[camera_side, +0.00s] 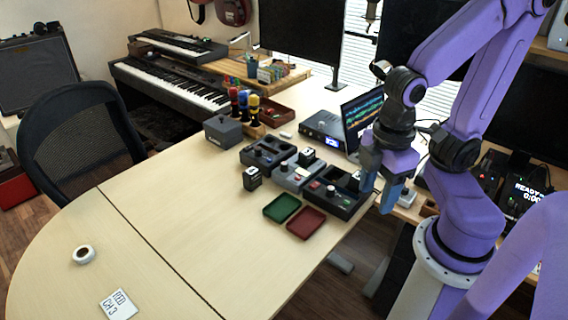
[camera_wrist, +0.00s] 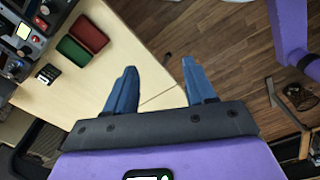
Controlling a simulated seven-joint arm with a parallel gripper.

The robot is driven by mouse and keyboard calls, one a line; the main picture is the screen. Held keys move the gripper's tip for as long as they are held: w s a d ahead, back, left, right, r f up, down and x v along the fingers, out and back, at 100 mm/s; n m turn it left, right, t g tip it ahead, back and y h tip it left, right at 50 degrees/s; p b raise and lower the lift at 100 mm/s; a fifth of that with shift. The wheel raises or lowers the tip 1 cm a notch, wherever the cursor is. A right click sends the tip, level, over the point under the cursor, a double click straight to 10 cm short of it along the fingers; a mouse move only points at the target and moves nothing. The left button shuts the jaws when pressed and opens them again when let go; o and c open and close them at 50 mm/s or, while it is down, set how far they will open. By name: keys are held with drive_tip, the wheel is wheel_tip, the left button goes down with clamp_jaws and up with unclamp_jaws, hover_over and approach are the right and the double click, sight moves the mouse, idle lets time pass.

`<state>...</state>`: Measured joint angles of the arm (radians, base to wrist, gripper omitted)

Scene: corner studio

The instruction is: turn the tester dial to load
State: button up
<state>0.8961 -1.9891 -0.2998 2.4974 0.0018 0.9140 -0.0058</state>
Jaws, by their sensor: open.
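The tester looks to be the grey box (camera_side: 296,179) in the middle of a row of dark trays, with a small red part and a black block on top. Its dial is too small to read. A grey unit with a lit screen, likely the tester, shows at the left edge of the wrist view (camera_wrist: 22,44). My gripper (camera_side: 380,190) is open and empty, with blue fingers pointing down, right of the tester and near the table edge. In the wrist view my gripper (camera_wrist: 158,68) has its fingers spread over the table edge and floor, touching nothing.
A green tray (camera_side: 282,208) and a red tray (camera_side: 306,223) lie in front of the tester. A black block (camera_side: 252,179) stands to its left. A laptop (camera_side: 364,115) and dark box (camera_side: 322,127) are behind. The table's left part is mostly clear.

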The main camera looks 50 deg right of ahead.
drive_tip(key=w+a, duration=0.3)
drive_tip(key=w, duration=0.9)
hover_over(285, 163)
wheel_tip(285, 163, down, 8)
wheel_tip(285, 163, down, 17)
drive_tip(key=shift+f, duration=0.1)
clamp_jaws()
